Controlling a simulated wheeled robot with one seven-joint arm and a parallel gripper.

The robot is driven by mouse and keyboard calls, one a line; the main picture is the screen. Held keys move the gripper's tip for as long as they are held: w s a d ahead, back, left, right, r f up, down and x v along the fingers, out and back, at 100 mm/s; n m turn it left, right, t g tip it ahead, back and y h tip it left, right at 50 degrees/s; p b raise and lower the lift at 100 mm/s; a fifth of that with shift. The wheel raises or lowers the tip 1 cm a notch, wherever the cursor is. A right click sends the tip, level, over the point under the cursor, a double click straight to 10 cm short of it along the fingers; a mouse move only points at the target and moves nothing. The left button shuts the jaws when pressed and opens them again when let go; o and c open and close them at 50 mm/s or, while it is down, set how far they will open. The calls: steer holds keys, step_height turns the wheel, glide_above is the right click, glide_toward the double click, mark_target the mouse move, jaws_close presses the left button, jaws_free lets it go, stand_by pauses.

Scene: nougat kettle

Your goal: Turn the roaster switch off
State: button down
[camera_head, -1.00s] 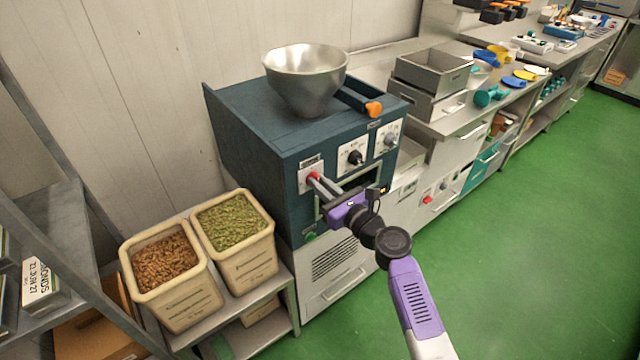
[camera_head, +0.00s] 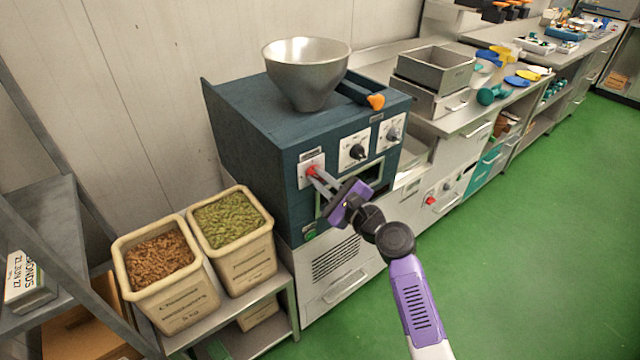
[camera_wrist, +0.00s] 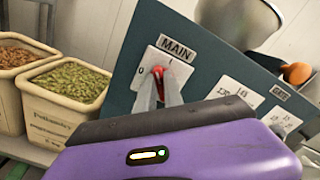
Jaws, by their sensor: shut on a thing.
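The roaster (camera_head: 245,130) is a dark blue-green box with a metal bowl on top. Its main switch is a red knob (camera_head: 312,171) on a white plate at the left of the front panel. In the wrist view the red knob (camera_wrist: 157,72) sits under the label MAIN, between the marks 0 on the left and 1 on the right. My gripper (camera_head: 317,174) is at the switch, its two fingers shut on the red knob. The fingers partly hide the knob, so its exact angle is hard to tell. In the wrist view my gripper is rolled relative to the panel.
Two black and grey dials (camera_head: 356,151) are right of the switch. A green button (camera_head: 310,235) is lower on the front. Bins of brown nuts (camera_head: 160,265) and green pistachios (camera_head: 230,222) stand to the left. The green floor (camera_head: 480,270) at right is clear.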

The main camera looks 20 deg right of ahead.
steer(key=shift+f+n+b, duration=0.2)
steer(key=shift+n+b, duration=1.55)
steer(key=shift+n, duration=0.7)
steer(key=shift+f+n+b, duration=0.15)
steer(key=shift+n+b, duration=1.6)
steer(key=shift+n, duration=0.7)
steer(key=shift+a, duration=0.1)
steer(key=c, duration=1.5)
jaws_free()
steer(key=shift+r, duration=0.1)
steer(key=shift+o, duration=0.2)
steer(key=shift+s, duration=0.1)
steer(key=v, duration=0.7)
steer(key=shift+s, duration=0.3)
